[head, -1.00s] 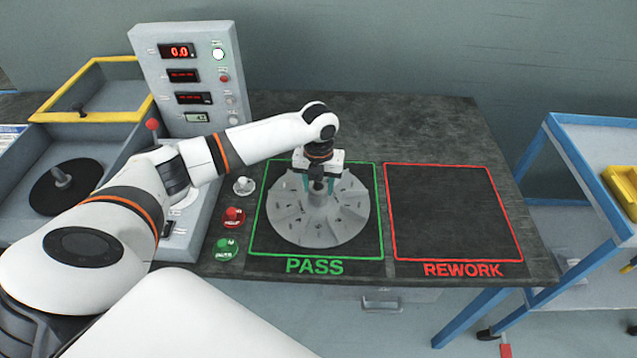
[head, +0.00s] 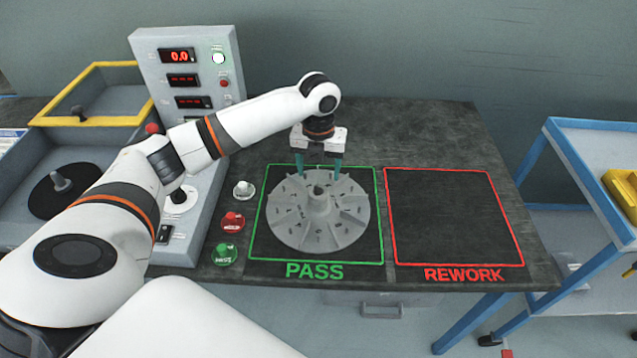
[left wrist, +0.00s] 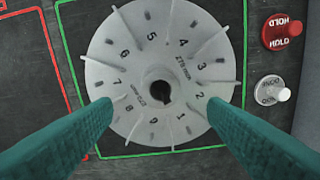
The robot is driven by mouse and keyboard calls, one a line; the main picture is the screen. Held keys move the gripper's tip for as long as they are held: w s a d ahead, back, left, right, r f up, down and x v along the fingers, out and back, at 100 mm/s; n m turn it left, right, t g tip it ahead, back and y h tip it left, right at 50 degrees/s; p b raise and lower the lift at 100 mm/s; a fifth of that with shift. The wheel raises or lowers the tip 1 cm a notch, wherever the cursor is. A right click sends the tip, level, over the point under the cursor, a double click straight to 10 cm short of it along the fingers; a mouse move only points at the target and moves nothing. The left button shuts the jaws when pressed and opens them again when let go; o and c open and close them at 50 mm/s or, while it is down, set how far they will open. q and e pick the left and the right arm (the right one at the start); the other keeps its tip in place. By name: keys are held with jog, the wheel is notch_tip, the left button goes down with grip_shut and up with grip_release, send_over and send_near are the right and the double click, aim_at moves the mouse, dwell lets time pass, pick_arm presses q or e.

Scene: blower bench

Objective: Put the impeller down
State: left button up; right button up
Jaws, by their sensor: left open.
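The impeller (head: 318,212) is a grey finned disc with a raised hub. It lies flat on the bench inside the green PASS square (head: 378,245). In the left wrist view the impeller (left wrist: 158,45) shows numbered sectors and a dark bore at its centre. My left gripper (head: 318,178) is open and empty, above and behind the hub in the head view. In the left wrist view its teal fingers (left wrist: 160,103) are spread wide on either side of the hub, clear of it. My right gripper is not in view.
The red REWORK square (head: 455,215) to the right is empty. White, red and green buttons (head: 234,221) stand left of the PASS square. A display panel (head: 187,80) and a yellow-rimmed bin (head: 95,63) are at the left. A blue cart (head: 590,170) stands at the right.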

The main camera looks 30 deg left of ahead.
pick_arm(q)
jog(key=shift+r, duration=2.4)
